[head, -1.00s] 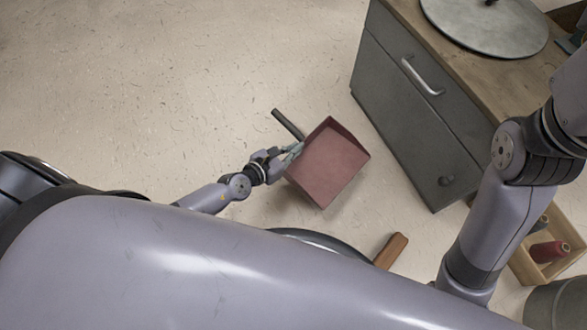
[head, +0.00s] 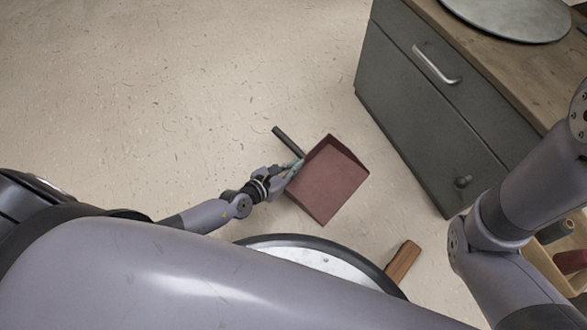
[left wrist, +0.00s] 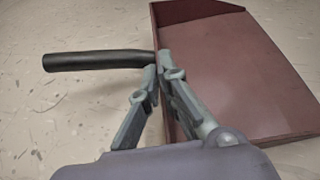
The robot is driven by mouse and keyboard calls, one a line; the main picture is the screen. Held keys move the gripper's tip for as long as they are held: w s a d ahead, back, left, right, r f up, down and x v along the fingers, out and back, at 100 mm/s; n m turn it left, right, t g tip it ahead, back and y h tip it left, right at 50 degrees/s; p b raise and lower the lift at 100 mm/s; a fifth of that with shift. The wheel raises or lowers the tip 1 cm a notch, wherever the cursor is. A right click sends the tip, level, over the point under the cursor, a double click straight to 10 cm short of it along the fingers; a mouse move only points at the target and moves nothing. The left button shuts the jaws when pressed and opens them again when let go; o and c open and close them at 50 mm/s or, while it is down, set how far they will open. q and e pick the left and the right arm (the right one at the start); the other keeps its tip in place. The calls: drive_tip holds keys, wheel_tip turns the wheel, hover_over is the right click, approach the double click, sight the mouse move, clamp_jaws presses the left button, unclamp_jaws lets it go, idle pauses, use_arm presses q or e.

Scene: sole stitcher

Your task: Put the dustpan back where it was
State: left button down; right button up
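The dustpan is a dark red, shallow pan (head: 328,183) with a black handle (head: 288,142) pointing up-left in the head view. My left gripper (head: 297,166) is at the pan's handle side, its fingers close together on the dustpan where the handle meets the pan. The left wrist view shows the handle (left wrist: 98,60) running left from the fingertips (left wrist: 160,72) and the pan (left wrist: 230,75) to the right. The fingers partly hide the pan's near edge. Whether the pan touches the floor is unclear. My right gripper is out of view; only its arm shows.
A grey cabinet (head: 420,115) with a wooden top stands to the right of the dustpan. A round disc (head: 515,14) lies on it. A wooden piece (head: 403,261) and a dark-rimmed round thing (head: 318,256) are below the pan. Open floor (head: 180,90) lies to the upper left.

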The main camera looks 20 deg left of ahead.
use_arm(q)
drive_tip(key=shift+r, duration=0.15)
drive_tip(key=shift+f, duration=0.2)
drive_tip(key=c, duration=1.8)
unclamp_jaws()
